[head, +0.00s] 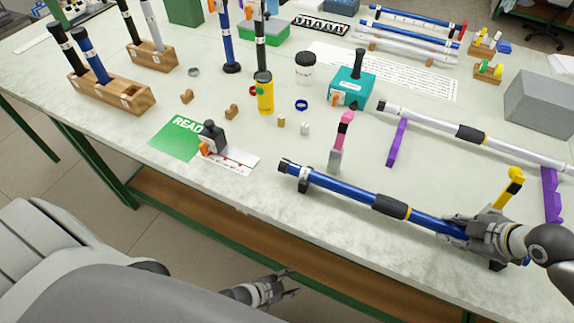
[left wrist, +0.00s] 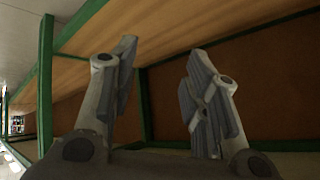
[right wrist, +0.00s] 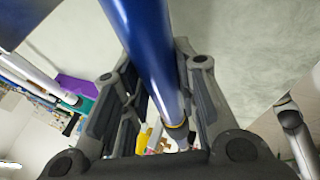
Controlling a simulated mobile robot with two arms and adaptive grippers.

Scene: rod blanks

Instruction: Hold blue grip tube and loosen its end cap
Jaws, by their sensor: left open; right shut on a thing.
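The blue grip tube (head: 350,193) lies along the front right of the table in the head view, with a dark grip band (head: 391,206) near its middle. A black end cap (head: 284,166) is at its left end. My right gripper (head: 462,230) is shut on the tube near its right end. In the right wrist view the blue tube (right wrist: 148,45) runs between the fingers. My left gripper (head: 290,283) is open and empty, below and in front of the table edge, apart from the tube. The left wrist view shows its spread fingers with nothing between them.
A small black support (head: 304,186) is under the tube near its left end. A white tube (head: 430,122) rests on purple stands (head: 397,143) further back.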

